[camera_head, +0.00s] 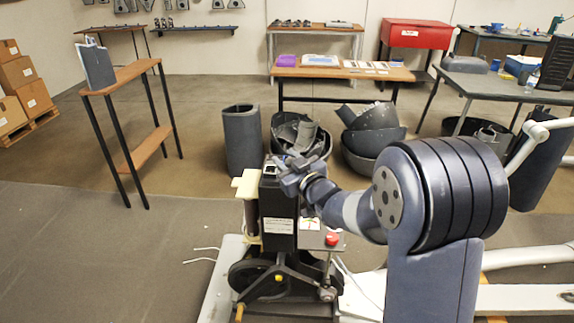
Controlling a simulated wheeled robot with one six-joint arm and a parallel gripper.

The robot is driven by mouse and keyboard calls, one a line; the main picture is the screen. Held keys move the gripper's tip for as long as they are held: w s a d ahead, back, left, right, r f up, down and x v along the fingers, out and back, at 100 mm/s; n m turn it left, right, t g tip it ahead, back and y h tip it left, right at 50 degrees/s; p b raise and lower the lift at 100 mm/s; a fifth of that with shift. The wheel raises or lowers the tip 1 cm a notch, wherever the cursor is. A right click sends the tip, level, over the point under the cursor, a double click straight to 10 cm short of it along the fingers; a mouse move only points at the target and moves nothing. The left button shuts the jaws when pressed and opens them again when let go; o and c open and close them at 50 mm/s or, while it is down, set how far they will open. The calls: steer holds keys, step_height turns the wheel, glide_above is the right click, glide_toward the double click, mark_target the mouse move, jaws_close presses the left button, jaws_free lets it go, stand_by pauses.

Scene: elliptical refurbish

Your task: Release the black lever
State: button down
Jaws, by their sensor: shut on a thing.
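My gripper (291,172) is at the upper part of a dark upright column (279,208) on the elliptical machine, near the middle of the view. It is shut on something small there. The black lever cannot be made out clearly; the gripper and its wrist cover that spot. A red knob (332,239) sits on a grey plate right of the column, below my wrist. The machine's flywheel and frame (275,280) are below.
A tall grey bin (242,138) and bins of dark parts (298,140) stand behind the machine. A narrow wooden shelf table (133,72) is at left, a wooden table (345,72) at the back.

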steer(key=c, duration=1)
jaws_free()
steer(key=shift+r, duration=0.25)
steer(key=shift+c, duration=0.2)
steer(key=b+v, duration=0.1)
steer(key=v, duration=0.9)
steer(key=shift+s+d, duration=0.2)
steer(key=shift+s, duration=0.15)
steer(key=shift+w, duration=0.1)
steer(key=p+x, duration=0.1)
steer(key=x, duration=1)
steer(key=shift+f, duration=0.8)
steer(key=shift+f+b, duration=0.35)
steer(key=shift+f, duration=0.3)
